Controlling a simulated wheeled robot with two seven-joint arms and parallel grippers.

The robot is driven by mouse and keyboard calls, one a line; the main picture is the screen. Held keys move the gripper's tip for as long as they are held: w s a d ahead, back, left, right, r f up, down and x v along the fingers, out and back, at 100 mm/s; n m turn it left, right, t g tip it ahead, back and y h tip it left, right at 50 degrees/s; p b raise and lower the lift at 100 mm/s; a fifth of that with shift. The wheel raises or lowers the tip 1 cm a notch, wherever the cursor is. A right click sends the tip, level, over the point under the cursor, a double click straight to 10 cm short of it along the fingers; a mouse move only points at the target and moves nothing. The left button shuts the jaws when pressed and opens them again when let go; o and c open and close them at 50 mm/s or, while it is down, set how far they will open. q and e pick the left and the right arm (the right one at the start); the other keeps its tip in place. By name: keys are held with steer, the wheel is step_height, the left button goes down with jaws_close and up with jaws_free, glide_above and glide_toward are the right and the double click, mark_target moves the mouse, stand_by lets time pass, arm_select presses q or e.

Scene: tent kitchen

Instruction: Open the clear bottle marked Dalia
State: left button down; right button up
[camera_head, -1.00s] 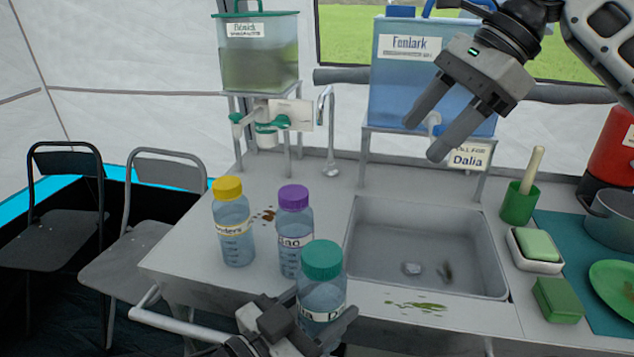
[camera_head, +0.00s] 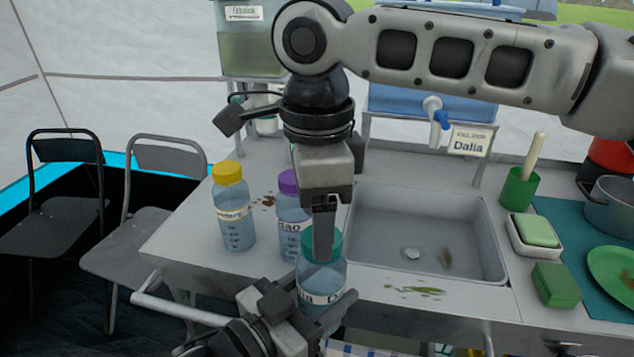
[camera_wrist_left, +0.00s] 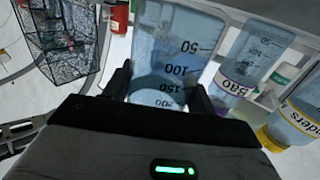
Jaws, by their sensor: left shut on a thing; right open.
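The clear bottle marked Dalia (camera_head: 318,278) has a teal cap (camera_head: 338,246) and stands upright by the counter's front edge. The lettering on its label is only partly visible. My left gripper (camera_head: 322,308) is shut on its body; the left wrist view shows the clear bottle (camera_wrist_left: 172,60) with its volume marks between the fingers. My right gripper (camera_head: 323,243) points straight down over the bottle, open, with a finger in front of the teal cap. The finger hides the cap's middle, and I cannot tell whether it touches.
A yellow-capped bottle (camera_head: 233,215) and a purple-capped bottle marked Bao (camera_head: 289,225) stand close on the left. A sink (camera_head: 425,215) lies to the right.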

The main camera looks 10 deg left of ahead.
steer(key=shift+f, duration=1)
steer(key=shift+c, duration=0.3)
steer(key=c, duration=0.9)
steer(key=shift+c, duration=0.2)
